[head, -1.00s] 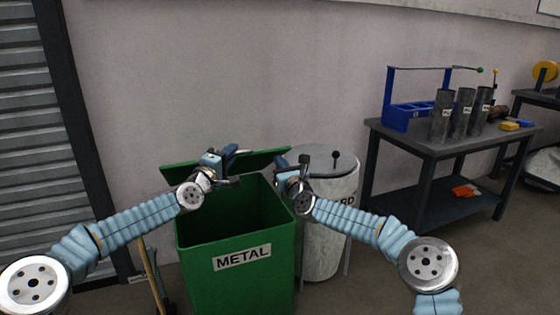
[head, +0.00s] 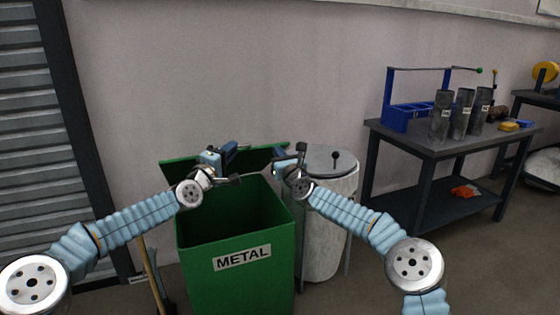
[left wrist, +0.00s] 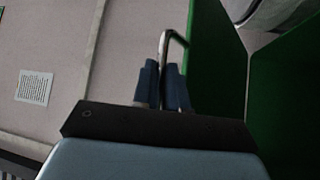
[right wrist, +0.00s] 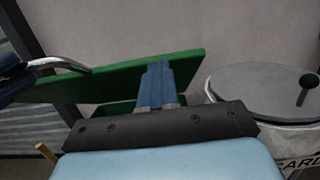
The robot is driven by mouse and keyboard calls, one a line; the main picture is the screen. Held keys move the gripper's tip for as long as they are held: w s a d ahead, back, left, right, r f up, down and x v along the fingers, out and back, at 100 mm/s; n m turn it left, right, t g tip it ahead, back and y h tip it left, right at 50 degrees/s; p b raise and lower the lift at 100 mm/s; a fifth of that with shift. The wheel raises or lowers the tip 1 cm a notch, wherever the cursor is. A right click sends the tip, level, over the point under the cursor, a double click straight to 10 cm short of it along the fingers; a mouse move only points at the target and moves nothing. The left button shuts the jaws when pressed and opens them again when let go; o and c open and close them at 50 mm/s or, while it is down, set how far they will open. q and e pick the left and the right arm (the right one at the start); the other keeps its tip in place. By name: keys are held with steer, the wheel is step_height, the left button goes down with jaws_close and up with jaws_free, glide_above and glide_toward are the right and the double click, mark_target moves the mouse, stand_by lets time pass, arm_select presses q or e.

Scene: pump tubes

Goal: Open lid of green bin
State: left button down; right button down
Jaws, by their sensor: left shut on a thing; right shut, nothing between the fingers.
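The green bin (head: 240,285), labelled METAL, stands open at the front with its dark inside showing. Its green lid (head: 180,170) is raised and tilted up at the back, near the wall; it also shows in the right wrist view (right wrist: 125,75). My left gripper (head: 236,149) is at the lid. In the left wrist view its blue fingers (left wrist: 163,82) are shut on the bent metal lid handle (left wrist: 176,36). My right gripper (head: 276,157) is beside the lid's right end; in the right wrist view its fingers (right wrist: 160,75) are shut and empty, in front of the lid.
A grey cardboard bin (head: 328,225) with a round knobbed lid stands close on the right. A dark table (head: 430,145) with tubes (head: 462,112) and a blue rack (head: 398,115) is further right. A wooden handle (head: 152,272) leans at the bin's left. The wall is close behind.

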arm_select(q)
steer(key=c, duration=1.3)
jaws_free()
step_height(320, 180, down, 2)
steer(key=shift+w+d, duration=0.1)
steer(key=shift+w, duration=0.05)
steer(key=shift+o, duration=0.5)
steer(key=shift+r, duration=0.15)
